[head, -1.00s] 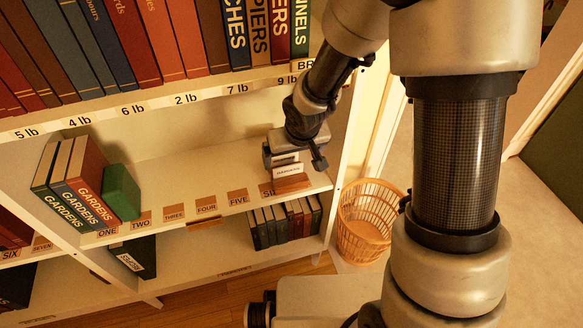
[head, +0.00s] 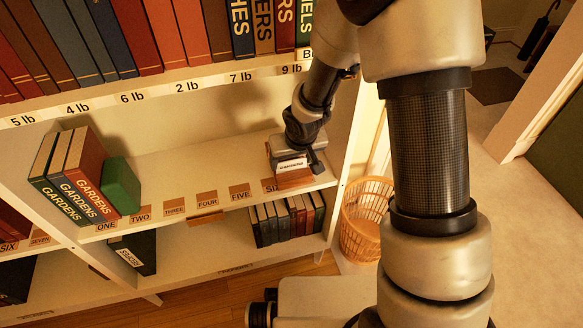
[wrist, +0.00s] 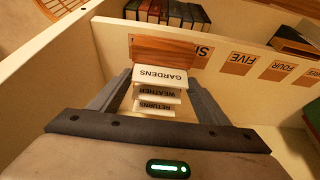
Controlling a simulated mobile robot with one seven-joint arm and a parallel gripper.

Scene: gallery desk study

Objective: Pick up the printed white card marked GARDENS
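The white card marked GARDENS (wrist: 160,77) stands at the front of a small stack in a wooden holder (wrist: 166,52). Cards marked WEATHER (wrist: 158,94) and RETURNS (wrist: 155,108) are behind it. In the wrist view the text is upside down. My gripper (wrist: 160,82) is open, with one finger along each side of the cards; I see no clear contact with the card edges. In the head view a white card (head: 291,163) shows low under my gripper, its print too small to read, above the wooden holder (head: 294,180).
The holder stands at the right end of a shelf (head: 165,185), by the upright side panel. Label tags ONE (head: 106,226) to SIX run along its edge. Books (head: 75,180) and a green block (head: 121,187) stand at the left. A wicker basket (head: 365,220) is on the floor.

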